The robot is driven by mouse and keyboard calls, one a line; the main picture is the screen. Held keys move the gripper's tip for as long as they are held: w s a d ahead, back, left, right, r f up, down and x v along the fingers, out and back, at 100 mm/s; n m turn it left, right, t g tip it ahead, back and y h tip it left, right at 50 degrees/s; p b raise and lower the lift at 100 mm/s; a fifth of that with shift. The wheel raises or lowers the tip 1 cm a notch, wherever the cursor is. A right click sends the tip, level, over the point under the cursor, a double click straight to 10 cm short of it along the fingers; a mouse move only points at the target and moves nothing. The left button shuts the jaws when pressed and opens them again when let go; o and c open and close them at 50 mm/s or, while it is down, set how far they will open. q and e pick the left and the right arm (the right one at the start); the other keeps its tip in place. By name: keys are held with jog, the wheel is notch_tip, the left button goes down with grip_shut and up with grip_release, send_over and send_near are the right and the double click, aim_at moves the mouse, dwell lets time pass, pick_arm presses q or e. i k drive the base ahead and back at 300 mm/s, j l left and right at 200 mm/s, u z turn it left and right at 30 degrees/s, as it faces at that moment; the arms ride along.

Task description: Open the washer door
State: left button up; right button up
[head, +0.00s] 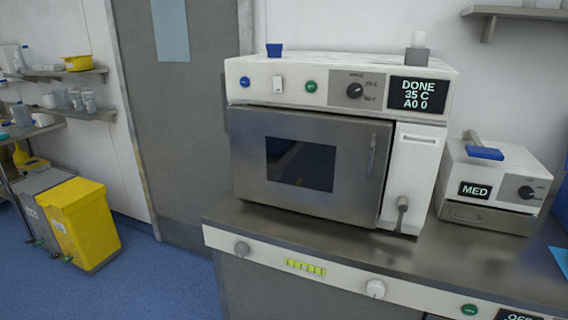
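The washer (415,165) is a white box on the steel counter, with a display reading "DONE 35 C A0 0". Its grey steel door (250,185) has a dark window (300,164) and looks shut or very nearly shut. A slim vertical handle (371,156) is on the door's right side. A small grey lever (403,204) sits on the white panel right of the door. Neither of my grippers is in view.
A smaller white device (505,165) marked "MED" with a blue item on top stands right of the washer. The steel counter (300,229) is clear in front of the door. Yellow and grey bins (85,222) stand on the floor at left, below shelves.

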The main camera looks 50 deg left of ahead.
aim_at(333, 167)
jog(key=u, duration=1.45)
